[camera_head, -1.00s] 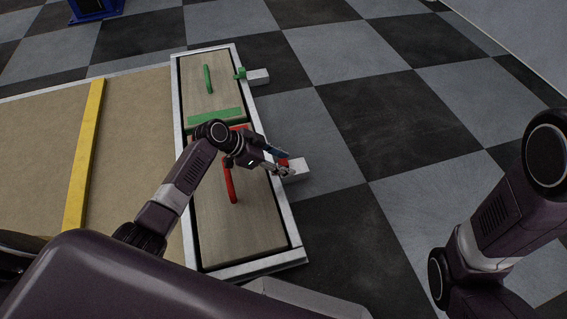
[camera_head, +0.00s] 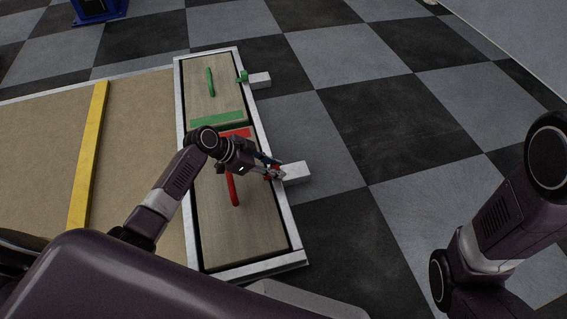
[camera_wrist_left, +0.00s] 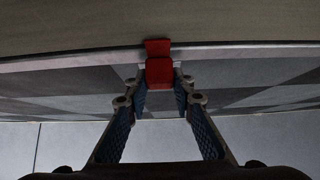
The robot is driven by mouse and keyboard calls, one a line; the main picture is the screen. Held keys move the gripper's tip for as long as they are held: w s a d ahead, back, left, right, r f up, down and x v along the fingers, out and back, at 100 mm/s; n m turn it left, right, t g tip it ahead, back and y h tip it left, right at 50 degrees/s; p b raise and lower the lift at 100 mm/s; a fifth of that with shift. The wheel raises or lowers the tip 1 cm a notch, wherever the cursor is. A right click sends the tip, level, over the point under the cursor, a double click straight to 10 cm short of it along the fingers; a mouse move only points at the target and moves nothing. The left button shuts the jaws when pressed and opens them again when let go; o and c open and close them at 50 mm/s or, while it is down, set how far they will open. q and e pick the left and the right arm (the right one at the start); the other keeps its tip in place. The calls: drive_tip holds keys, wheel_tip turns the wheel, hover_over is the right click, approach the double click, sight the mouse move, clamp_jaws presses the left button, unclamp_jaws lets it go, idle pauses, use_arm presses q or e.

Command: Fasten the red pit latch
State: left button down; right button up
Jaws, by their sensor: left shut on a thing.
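The red latch (camera_head: 270,179) sits at the right rim of the near pit, beside a white block (camera_head: 297,172). My left gripper (camera_head: 277,172) is at this latch and partly covers it in the head view. In the left wrist view the red latch (camera_wrist_left: 159,71) is between the two fingertips, and the gripper is shut on it. The near pit's wooden lid (camera_head: 255,226) lies in its frame, with a red handle (camera_head: 232,188) and a red strip (camera_head: 237,132). My right arm shows at the right, but its gripper is out of view.
The far lid (camera_head: 200,92) has a green handle (camera_head: 210,82), a green strip (camera_head: 217,118) and a green latch (camera_head: 243,76) beside another white block (camera_head: 261,80). A yellow bar (camera_head: 88,155) crosses the tan floor. The checkered floor (camera_head: 345,105) right of the pits is clear.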

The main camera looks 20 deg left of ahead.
use_arm(q)
drive_tip(key=shift+s+a, duration=0.15)
drive_tip(key=c, duration=1.6)
unclamp_jaws()
drive_tip(key=shift+a, duration=0.1)
drive_tip(key=v, duration=1.2)
